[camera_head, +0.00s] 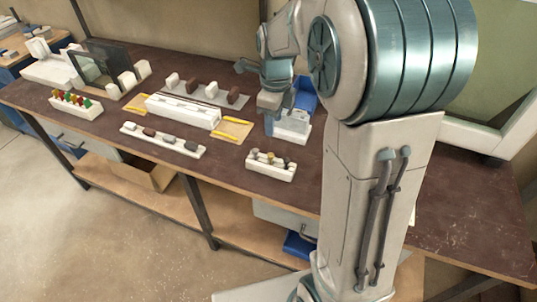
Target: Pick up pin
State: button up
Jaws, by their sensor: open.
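My gripper (275,108) hangs fingers-down over the right part of the bench, partly hidden by my own arm, and looks open. It is behind a small white rack (271,172) near the bench's front edge. Several small round-headed pieces (270,156) in tan and dark tones stand upright in that rack; they look like pins, but are too small to tell for certain. The gripper is apart from them. Another white rack (76,109) at the far left holds several small red, yellow and green pieces (74,97).
A long white fixture (183,112) lies mid-bench between yellow-edged trays (232,129). A white rack with grey and brown blocks (163,140) lies in front. A blue-and-white bin (305,100) stands beside my gripper. A dark upright frame (104,65) stands at left. The brown bench top (225,160) is clear between racks.

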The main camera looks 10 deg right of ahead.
aim_at(270, 154)
jog(key=f+m, duration=0.1)
jog(key=f, duration=0.2)
jog(key=w+f+m, duration=0.1)
jog(key=f, duration=0.3)
jog(key=w+f+m, duration=0.1)
jog(key=f, duration=0.2)
jog(key=shift+w+f+p, duration=0.15)
jog(key=shift+f+p, duration=0.1)
jog(key=shift+p, duration=0.05)
jog(key=shift+s+a+f+p, duration=0.15)
jog(key=shift+f+p, duration=0.2)
jog(key=shift+f, duration=1)
jog(key=shift+s+a+f+p, duration=0.1)
jog(key=shift+f+p, duration=0.25)
jog(key=shift+f, duration=0.95)
grip_shut()
